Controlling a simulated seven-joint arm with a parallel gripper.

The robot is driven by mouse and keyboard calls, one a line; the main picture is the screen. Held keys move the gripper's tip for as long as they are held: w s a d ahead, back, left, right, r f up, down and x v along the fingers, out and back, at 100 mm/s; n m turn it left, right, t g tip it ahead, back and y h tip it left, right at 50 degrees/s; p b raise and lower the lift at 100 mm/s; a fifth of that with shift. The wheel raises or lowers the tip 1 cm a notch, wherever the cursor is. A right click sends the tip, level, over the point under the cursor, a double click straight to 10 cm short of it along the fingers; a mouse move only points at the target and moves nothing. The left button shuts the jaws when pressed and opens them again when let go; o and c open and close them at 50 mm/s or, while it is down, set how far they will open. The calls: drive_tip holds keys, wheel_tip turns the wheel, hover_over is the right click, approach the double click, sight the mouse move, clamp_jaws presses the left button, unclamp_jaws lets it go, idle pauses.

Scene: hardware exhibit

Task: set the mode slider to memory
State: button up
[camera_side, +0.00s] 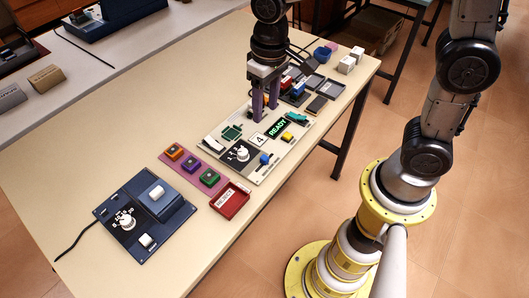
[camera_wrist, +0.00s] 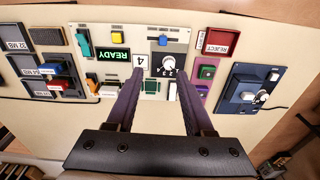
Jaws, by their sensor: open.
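The light control panel (camera_side: 262,177) lies on the table below my gripper (camera_side: 265,112). It carries a lit READY display (camera_wrist: 113,58), a "4" plate (camera_wrist: 140,62), a white dial knob (camera_wrist: 170,62), and a green square part (camera_wrist: 151,87). Also on it are a teal handle (camera_wrist: 84,42), a yellow piece (camera_wrist: 117,38), a blue piece (camera_wrist: 163,40) and a white piece (camera_wrist: 107,90). The mode slider's label is unreadable; I cannot tell which control it is. My gripper, also in the wrist view (camera_wrist: 160,82), is open and empty, fingers pointing down over the panel.
Orange, purple and green blocks (camera_side: 192,166) and a red REJECT tray (camera_side: 231,201) lie left of the panel. A navy device (camera_side: 157,212) with a dial stands farther left. Trays with red and blue modules (camera_side: 298,89) and white cubes (camera_side: 347,64) are at right.

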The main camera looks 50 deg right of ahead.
sight(264, 157)
drive_tip(key=shift+g, duration=0.3)
drive_tip(key=f, duration=1.5)
drive_tip(key=shift+s+a+f, duration=0.15)
drive_tip(key=shift+a+f, duration=0.15)
drive_tip(key=shift+a, duration=0.1)
clamp_jaws()
idle(0.5)
